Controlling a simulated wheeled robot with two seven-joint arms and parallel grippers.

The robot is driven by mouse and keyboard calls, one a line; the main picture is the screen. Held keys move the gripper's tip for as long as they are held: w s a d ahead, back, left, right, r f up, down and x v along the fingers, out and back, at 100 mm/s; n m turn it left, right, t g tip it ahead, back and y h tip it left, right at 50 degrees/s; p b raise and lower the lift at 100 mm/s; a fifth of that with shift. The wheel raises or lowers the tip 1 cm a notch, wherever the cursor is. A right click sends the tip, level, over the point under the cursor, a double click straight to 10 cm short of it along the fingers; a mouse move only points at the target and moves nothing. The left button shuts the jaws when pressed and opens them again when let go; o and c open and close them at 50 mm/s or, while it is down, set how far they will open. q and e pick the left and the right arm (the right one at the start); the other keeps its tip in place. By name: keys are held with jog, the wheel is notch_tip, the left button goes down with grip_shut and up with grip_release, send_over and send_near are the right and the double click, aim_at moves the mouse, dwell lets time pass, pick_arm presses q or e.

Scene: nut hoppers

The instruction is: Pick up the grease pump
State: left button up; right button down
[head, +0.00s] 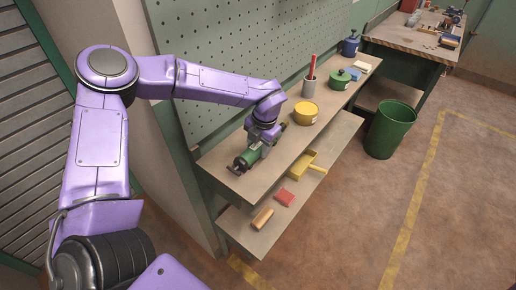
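A green cylinder with grey metal ends (246,159), which looks like the grease pump, lies on the upper wooden shelf near its left end. My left arm reaches in from the left, and my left gripper (257,145) is directly over the green cylinder, pointing down at it. The fingers are small and partly hidden by the wrist, so I cannot tell whether they are closed on the cylinder. The cylinder appears to rest on the shelf. My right gripper is not in view.
Farther along the shelf stand a yellow tin (304,114), a grey cup (309,88) with a red stick, a green pot (340,80) and a blue can (350,45). The lower shelf holds a yellow tray (303,166), red block (284,197) and tan block (262,219). A green bin (389,130) stands right; a pegboard (250,50) rises behind.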

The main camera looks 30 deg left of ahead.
aim_at(258, 144)
pick_arm(q)
jog(key=shift+w, duration=0.1)
grip_shut()
jog(key=shift+r, duration=0.15)
jog(key=shift+r, duration=0.25)
notch_tip(258, 144, up, 3)
jog(key=shift+f+b, duration=0.1)
jog(key=shift+b, duration=0.4)
jog(key=s+r, duration=0.2)
jog(key=s+d+r+b, duration=0.1)
jog(key=r, duration=0.1)
jog(key=shift+s+d+r, duration=0.1)
jog(key=shift+s, duration=0.3)
jog(key=s+d+r+b, duration=0.3)
jog(key=s+r, duration=0.2)
jog(key=s, duration=0.4)
jog(key=shift+s+r, duration=0.15)
jog(key=shift+s, duration=0.2)
